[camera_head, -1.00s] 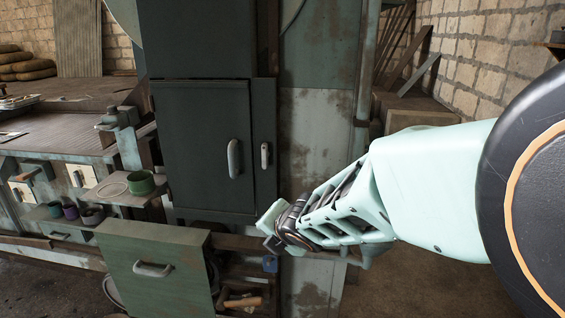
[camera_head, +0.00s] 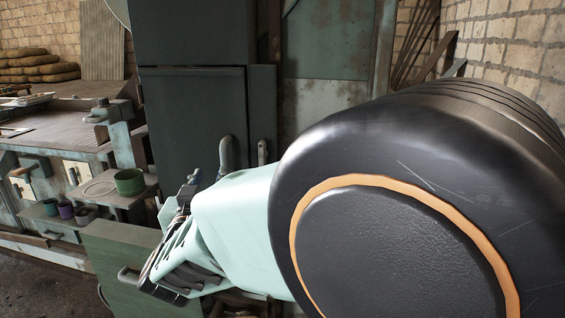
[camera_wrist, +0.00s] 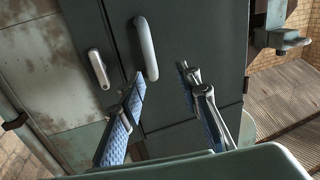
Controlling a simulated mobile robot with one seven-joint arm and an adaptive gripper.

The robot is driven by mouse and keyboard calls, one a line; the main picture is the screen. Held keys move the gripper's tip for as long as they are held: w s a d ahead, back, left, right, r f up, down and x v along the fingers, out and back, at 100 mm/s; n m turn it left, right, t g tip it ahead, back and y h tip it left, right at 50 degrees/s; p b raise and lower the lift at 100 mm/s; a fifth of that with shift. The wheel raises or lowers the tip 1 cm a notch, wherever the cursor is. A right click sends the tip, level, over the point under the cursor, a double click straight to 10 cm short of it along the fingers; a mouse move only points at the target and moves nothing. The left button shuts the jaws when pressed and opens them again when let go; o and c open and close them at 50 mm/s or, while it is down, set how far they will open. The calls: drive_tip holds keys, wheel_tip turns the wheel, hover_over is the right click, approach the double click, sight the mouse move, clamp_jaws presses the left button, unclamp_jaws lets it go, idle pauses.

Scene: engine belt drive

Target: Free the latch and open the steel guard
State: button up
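The steel guard is a dark green door (camera_head: 190,115), which looks shut in its frame. It has a grey curved handle (camera_head: 227,153) near its edge, and a smaller latch handle (camera_head: 262,152) stands upright on the frame just right of it. My gripper (camera_head: 193,183) is in front of the door, left of and below the handle. In the wrist view, my gripper (camera_wrist: 162,76) is open, its blue-padded fingers apart. The door handle (camera_wrist: 147,48) shows just beyond the left fingertip; I cannot tell whether they touch. The latch handle (camera_wrist: 98,68) lies farther left. My arm hides the lower door.
A green drawer front (camera_head: 120,250) juts out below the door, partly behind my gripper. A shelf with a green cup (camera_head: 129,181) and a bench with a vise (camera_head: 112,112) stand at left. A brick wall (camera_head: 510,45) is at right.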

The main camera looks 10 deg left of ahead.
sight(223, 162)
drive_tip(key=shift+m+h, duration=0.6)
drive_tip(key=shift+m, duration=0.2)
drive_tip(key=w, duration=0.7)
drive_tip(key=w+p, duration=0.1)
drive_tip(key=w, duration=0.2)
drive_tip(key=shift+w+a+f, duration=0.15)
drive_tip(key=shift+w+f, duration=0.2)
drive_tip(key=shift+c, duration=0.4)
clamp_jaws()
